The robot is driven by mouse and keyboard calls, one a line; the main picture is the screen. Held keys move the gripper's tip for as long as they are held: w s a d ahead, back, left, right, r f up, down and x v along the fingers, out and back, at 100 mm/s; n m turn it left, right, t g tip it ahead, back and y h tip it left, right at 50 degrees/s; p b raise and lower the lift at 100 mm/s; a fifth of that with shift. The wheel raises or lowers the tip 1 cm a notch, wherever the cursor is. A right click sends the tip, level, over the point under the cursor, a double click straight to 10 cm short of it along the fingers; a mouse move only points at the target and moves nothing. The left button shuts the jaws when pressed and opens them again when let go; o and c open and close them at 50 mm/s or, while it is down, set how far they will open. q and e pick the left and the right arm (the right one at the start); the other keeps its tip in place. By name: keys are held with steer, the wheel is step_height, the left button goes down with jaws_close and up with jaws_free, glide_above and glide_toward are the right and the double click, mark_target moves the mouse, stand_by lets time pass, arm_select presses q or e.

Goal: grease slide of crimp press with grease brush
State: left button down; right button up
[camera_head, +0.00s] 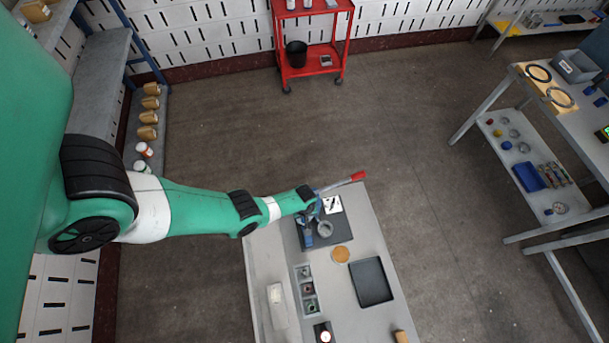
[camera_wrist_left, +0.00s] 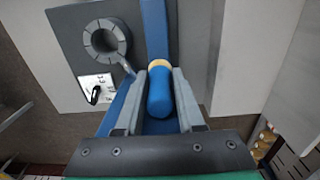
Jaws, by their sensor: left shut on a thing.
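The crimp press stands at the far end of the grey bench, with a dark base plate (camera_head: 340,234), a grey ring-shaped head (camera_head: 324,229) and a red-ended lever (camera_head: 345,183). In the left wrist view the ring (camera_wrist_left: 104,42) is at upper left, beside a blue upright strip (camera_wrist_left: 155,30), which may be the slide. My left gripper (camera_wrist_left: 160,75) is shut on a blue handle with a tan end, apparently the grease brush (camera_wrist_left: 160,97). The bristles cannot be made out. In the head view my left gripper (camera_head: 312,206) is at the press, and the brush is hard to tell there. My right gripper is out of view.
On the bench (camera_head: 262,255) are a round tan disc (camera_head: 341,254), a dark tray (camera_head: 371,281), a compartment box (camera_head: 306,290) and a white item (camera_head: 277,305). A white label plate (camera_wrist_left: 97,88) lies by the ring. A red cart (camera_head: 312,60) stands at the back.

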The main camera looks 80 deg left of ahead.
arm_select(q)
steer(key=shift+d+f, duration=0.1)
steer(key=shift+d, duration=0.05)
stand_by(0.3)
steer(key=shift+d, duration=0.7)
steer(key=shift+d, duration=1)
steer(key=shift+d+p, duration=0.3)
steer(key=shift+d, duration=0.5)
steer(key=shift+d, duration=0.1)
steer(key=shift+d, duration=0.85)
